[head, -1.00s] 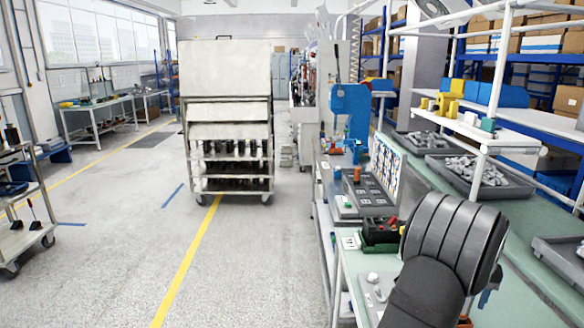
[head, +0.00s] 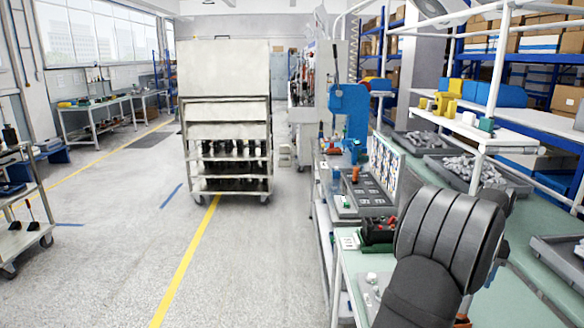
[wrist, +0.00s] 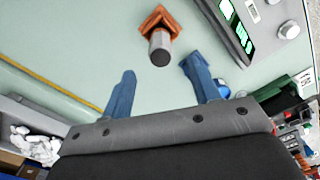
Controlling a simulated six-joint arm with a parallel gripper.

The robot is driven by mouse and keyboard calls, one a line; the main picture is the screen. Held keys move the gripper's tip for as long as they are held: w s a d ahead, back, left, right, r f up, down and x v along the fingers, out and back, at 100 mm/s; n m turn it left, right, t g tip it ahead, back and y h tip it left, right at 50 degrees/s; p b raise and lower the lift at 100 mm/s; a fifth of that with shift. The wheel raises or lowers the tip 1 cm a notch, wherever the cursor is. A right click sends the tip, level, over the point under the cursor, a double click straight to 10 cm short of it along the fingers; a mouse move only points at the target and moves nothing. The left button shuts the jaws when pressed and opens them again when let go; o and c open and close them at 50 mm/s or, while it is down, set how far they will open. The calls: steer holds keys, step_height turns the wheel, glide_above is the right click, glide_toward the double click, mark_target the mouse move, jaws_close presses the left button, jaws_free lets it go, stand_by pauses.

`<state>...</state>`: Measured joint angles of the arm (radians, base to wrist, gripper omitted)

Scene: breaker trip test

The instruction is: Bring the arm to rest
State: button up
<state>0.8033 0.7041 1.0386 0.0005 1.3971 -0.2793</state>
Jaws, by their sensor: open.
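My gripper (wrist: 160,84) shows in the wrist view as two blue fingers spread wide apart, with nothing between them. It is open and above the pale green bench top (wrist: 100,42). An orange piece with a grey cylindrical end (wrist: 158,40) is beyond the fingertips, apart from them. In the head view my dark grey arm is bent over the front of the bench at the lower right, and it hides the gripper and part of the bench.
A green and black device (head: 377,232) sits on the bench just left of my arm. A dark tray (head: 368,190) lies behind it. Grey bins of parts (head: 478,172) stand further back. A white shelf frame (head: 490,110) rises at the right.

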step_height(320, 180, down, 11)
steer(key=shift+r, duration=0.2)
steer(key=shift+w+r, duration=0.1)
steer(key=shift+r, duration=2.45)
steer(key=o, duration=1)
steer(key=shift+c, duration=0.2)
step_height(320, 180, up, 17)
steer(key=w+n+t, duration=0.2)
steer(key=n+t, duration=0.3)
steer(key=n, duration=0.1)
steer(key=x, duration=0.9)
steer(key=shift+f, duration=0.35)
steer(key=shift+w+d, duration=0.1)
